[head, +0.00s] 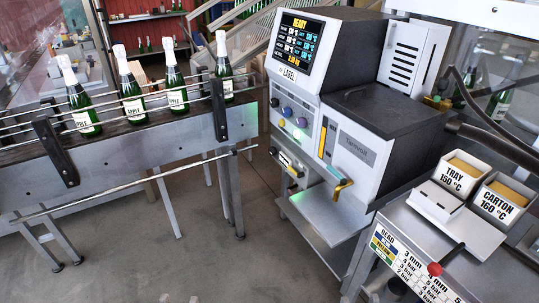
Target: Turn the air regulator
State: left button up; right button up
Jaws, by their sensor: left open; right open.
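No part in view is marked as the air regulator, so I cannot tell which one it is. The grey machine's front (347,150) has a dark knob (275,102), a bluish knob (286,111) and a purple knob (301,122) under its lit READY screen (297,47). A chart (411,268) on the right bench lists bead sizes in mm and bar, with a YELLOW label. Neither of my grippers can be made out. Two small pale bits at the bottom edge are too cut off to identify.
A conveyor (130,145) with several green bottles runs along the left. A tray box (458,174) and a carton box (500,200) stand on the right bench, near a red-knobbed lever (435,269). The floor (215,250) between conveyor and machine is clear.

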aim_at(272, 150)
jog(key=i+j+z, duration=0.15)
jog(key=i+j, duration=0.75)
jog(key=i+j+z, duration=0.1)
jog(key=i+j, duration=0.75)
jog(key=j, duration=0.2)
